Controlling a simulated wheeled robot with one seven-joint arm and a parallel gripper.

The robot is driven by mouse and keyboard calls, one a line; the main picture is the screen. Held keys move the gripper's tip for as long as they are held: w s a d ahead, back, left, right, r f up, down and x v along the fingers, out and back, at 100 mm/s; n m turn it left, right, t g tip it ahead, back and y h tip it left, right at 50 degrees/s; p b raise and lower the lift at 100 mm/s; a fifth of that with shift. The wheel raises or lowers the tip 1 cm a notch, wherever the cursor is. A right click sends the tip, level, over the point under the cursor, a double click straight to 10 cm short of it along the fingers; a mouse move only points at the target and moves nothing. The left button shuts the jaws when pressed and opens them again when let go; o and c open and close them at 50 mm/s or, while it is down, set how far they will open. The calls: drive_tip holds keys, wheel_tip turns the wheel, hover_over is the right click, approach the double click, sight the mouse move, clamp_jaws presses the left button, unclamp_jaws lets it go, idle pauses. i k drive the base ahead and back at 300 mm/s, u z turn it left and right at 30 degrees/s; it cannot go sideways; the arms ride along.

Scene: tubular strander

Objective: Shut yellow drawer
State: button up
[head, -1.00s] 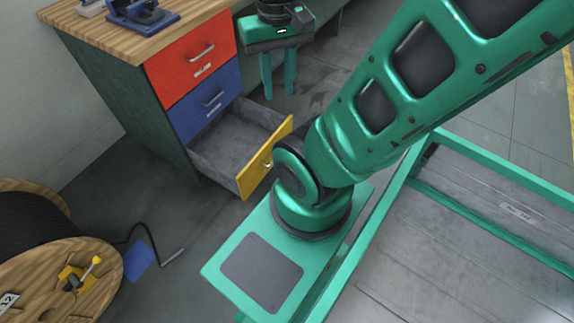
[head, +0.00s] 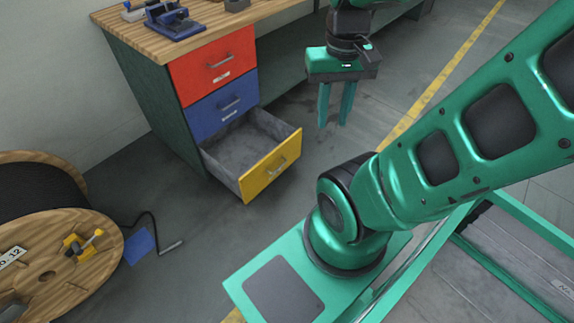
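The yellow drawer (head: 272,169) is the lowest drawer of the workbench cabinet. It is pulled well out, and its grey inside looks empty. Its front has a handle (head: 280,165). My gripper (head: 335,103) hangs at the upper middle, to the right of the drawer and apart from it. Its two green fingers point down with a gap between them, and nothing shows in the gap. The part of my arm just above the gripper leaves the picture at the top edge.
The red drawer (head: 205,72) and blue drawer (head: 219,104) above are shut. A workbench top (head: 112,25) holds a blue vise (head: 172,20). A wooden cable reel (head: 75,272) stands at the lower left, near a blue sheet (head: 139,245). Floor in front of the yellow drawer is clear.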

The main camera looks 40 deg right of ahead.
sight(249, 152)
drive_tip(key=z, duration=0.75)
drive_tip(key=i, duration=1)
drive_tip(key=z, duration=0.5)
drive_tip(key=k, duration=1)
drive_tip(key=u, duration=0.4)
drive_tip(key=i, duration=0.5)
drive_tip(key=z, duration=0.05)
